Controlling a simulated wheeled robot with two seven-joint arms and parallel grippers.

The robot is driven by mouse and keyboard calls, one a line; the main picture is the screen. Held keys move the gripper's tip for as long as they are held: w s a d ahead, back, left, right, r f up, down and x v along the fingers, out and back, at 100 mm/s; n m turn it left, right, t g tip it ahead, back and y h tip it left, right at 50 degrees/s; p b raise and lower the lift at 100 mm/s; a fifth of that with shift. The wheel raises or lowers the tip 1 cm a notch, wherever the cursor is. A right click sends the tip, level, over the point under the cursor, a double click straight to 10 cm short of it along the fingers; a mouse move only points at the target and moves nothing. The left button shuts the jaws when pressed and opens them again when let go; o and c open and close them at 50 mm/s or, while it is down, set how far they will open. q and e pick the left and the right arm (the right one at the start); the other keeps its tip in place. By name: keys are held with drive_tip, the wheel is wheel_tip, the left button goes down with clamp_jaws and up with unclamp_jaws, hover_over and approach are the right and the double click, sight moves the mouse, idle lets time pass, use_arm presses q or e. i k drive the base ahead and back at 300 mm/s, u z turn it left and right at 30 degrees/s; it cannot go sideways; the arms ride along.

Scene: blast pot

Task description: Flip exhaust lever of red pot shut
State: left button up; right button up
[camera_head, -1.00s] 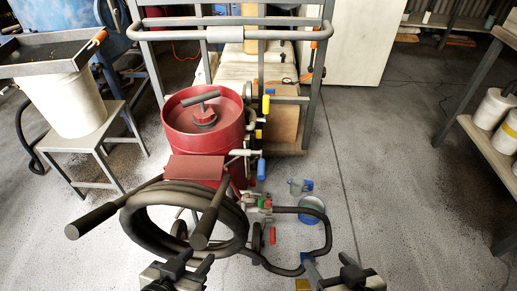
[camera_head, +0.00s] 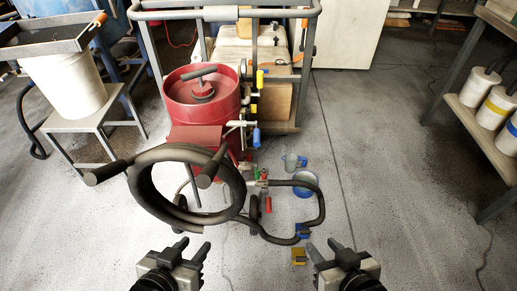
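The red pot (camera_head: 190,114) stands upright left of centre, with a lid and grey top handle. On its right side are valves with a yellow lever (camera_head: 260,79), a smaller yellow handle (camera_head: 253,109) and a blue lever (camera_head: 257,138) hanging down. A red lever (camera_head: 268,204) sits low by the hose fittings. I cannot tell which of these is the exhaust lever. My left gripper (camera_head: 193,248) is open and empty at the bottom, in front of the pot and hose. My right gripper (camera_head: 322,247) is open and empty, to the right. Neither touches the pot.
A coiled black hose (camera_head: 143,190) and the pot's handles stand between my grippers and the pot. A metal rack (camera_head: 301,75) is behind.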

sight(256, 143)
drive_tip(key=u, duration=2)
drive_tip(key=k, duration=0.95)
drive_tip(key=z, duration=1.45)
drive_tip(key=i, duration=1)
drive_tip(key=u, duration=0.4)
drive_tip(key=k, duration=0.35)
drive_tip(key=u, duration=0.25)
drive_tip(key=i, duration=0.5)
drive_tip(key=u, duration=0.05)
